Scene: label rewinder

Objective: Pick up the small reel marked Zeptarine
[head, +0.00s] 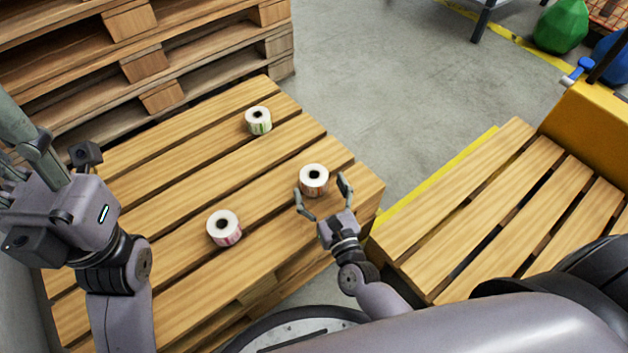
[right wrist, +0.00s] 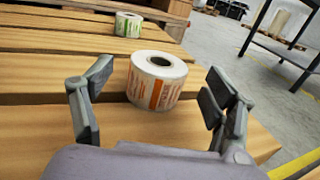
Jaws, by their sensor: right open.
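Three small label reels stand on a wooden pallet (head: 165,180). One reel with orange print (head: 314,180) is at the pallet's right side and also shows in the right wrist view (right wrist: 157,80). A reel with green print (head: 258,121) stands farther back and appears in the right wrist view too (right wrist: 128,25). A reel with pink-red print (head: 224,228) is nearer the front. The names on the labels are too small to read. My right gripper (head: 323,195) is open, its fingers on either side of the orange-print reel's near side. My left gripper (head: 18,150) is at the left edge, its fingers partly cut off.
Stacked pallets (head: 145,50) stand behind at the left. Another pallet with slats (head: 480,200) and a yellow edge is at the right. Grey floor (head: 370,80) lies between. A green object (head: 562,27) stands far back right.

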